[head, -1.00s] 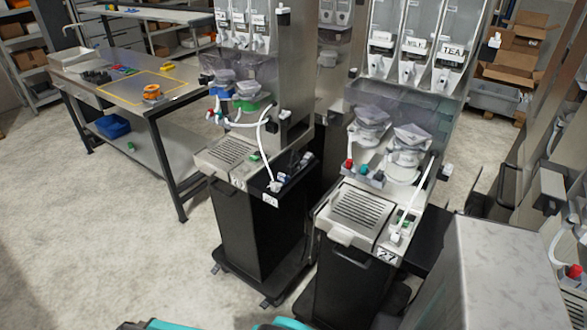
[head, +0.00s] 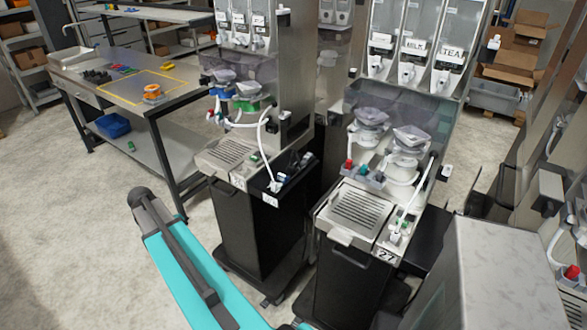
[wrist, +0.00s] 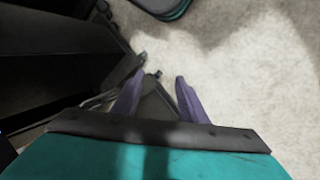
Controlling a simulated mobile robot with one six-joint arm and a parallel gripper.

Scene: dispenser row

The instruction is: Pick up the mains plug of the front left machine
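Two dispensing machines stand in the middle of the head view. The left machine (head: 258,235) has a black lower cabinet, a grey drip tray and a white hose ending on a dark side shelf. The nearer machine (head: 345,285) to its right carries the label 27 and a similar hose. I cannot tell which small white part, if any, is the mains plug. My gripper (wrist: 160,80) is open, its two purple fingers apart with nothing visible held between them. It points down towards the floor beside dark machine bases. In the head view my gripper is out of sight.
A steel workbench (head: 185,92) stands at the back left, with an orange tape roll (head: 152,92) on it and a blue bin (head: 113,126) below. A grey cabinet top (head: 505,265) is close at the right. Pale floor (head: 60,230) is open at the left.

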